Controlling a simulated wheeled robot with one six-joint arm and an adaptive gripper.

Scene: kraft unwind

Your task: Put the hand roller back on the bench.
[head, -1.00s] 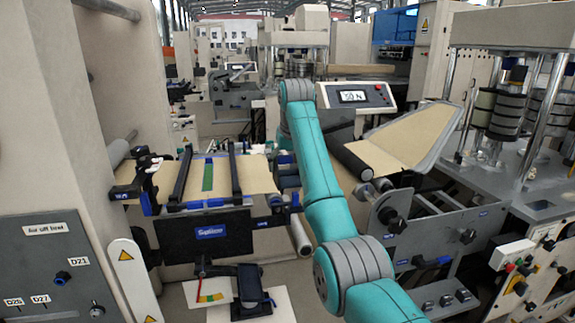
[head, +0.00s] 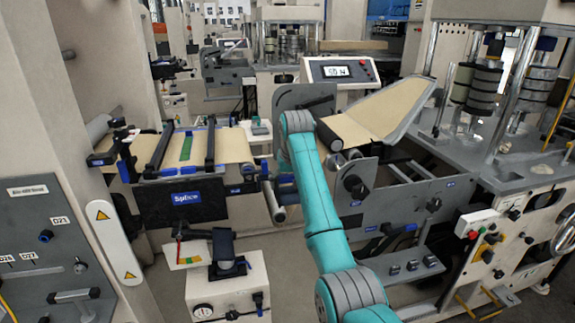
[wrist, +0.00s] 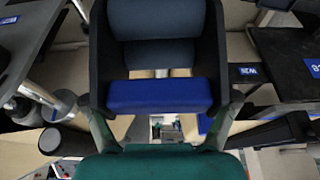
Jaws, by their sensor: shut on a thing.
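My gripper (wrist: 160,100) is shut on what I take to be the hand roller. In the wrist view this roller (wrist: 160,55) shows dark grey-blue rounded parts in a black frame, with a bright blue block at the near side. I cannot cleanly separate it from my fingers. In the head view the gripper end is largely hidden behind my teal arm, beside the web machine. A pale low cabinet (head: 205,287) with a gauge stands at lower centre and may be the bench.
The web machine (head: 172,206) with brown kraft film and blue-edged bars is left of my arm. A grey machine side plate (head: 400,200) and sloping kraft sheet (head: 375,110) are close on the right. A digital display (head: 340,70) stands behind. A beige column (head: 60,110) bounds the left.

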